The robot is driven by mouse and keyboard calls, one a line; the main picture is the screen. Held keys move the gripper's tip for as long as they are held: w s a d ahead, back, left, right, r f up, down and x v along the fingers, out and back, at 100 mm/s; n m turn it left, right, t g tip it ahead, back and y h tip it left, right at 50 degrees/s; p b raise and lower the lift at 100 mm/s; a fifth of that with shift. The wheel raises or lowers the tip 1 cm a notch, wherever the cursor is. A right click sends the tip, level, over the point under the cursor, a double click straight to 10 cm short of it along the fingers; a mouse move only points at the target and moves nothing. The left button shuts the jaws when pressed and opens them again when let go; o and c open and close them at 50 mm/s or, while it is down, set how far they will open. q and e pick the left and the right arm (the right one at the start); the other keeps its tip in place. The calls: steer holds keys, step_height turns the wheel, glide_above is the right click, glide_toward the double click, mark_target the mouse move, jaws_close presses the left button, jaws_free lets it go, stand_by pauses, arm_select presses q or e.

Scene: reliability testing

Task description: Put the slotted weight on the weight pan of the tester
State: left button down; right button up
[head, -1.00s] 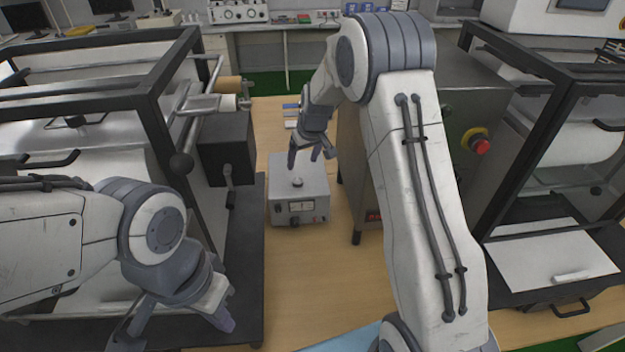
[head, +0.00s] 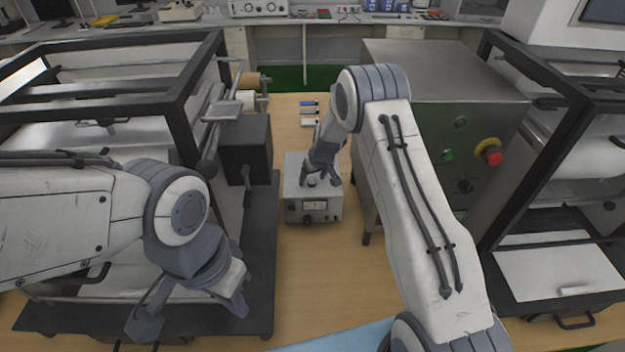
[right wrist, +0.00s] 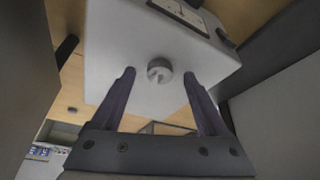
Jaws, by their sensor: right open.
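The slotted weight (right wrist: 158,69), a small grey disc with a slot, sits on top of a light grey instrument box (head: 313,210). In the head view the weight (head: 311,181) is small, beside my right gripper's fingers. My right gripper (head: 320,183) is open; in the right wrist view its fingers (right wrist: 160,75) stand apart on either side of the weight, with gaps on both sides. The left tester (head: 190,80) carries a small flat grey plate (head: 222,110), which looks like the weight pan and appears empty. My left gripper (head: 190,308) has its fingers spread, low in front of that tester.
A black block (head: 247,150) on the left tester stands between the plate and the box. A tall metal cabinet (head: 440,90) with a red button stands right of the box.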

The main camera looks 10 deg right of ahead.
steer(key=shift+f, duration=0.1)
steer(key=shift+c, duration=0.4)
jaws_close()
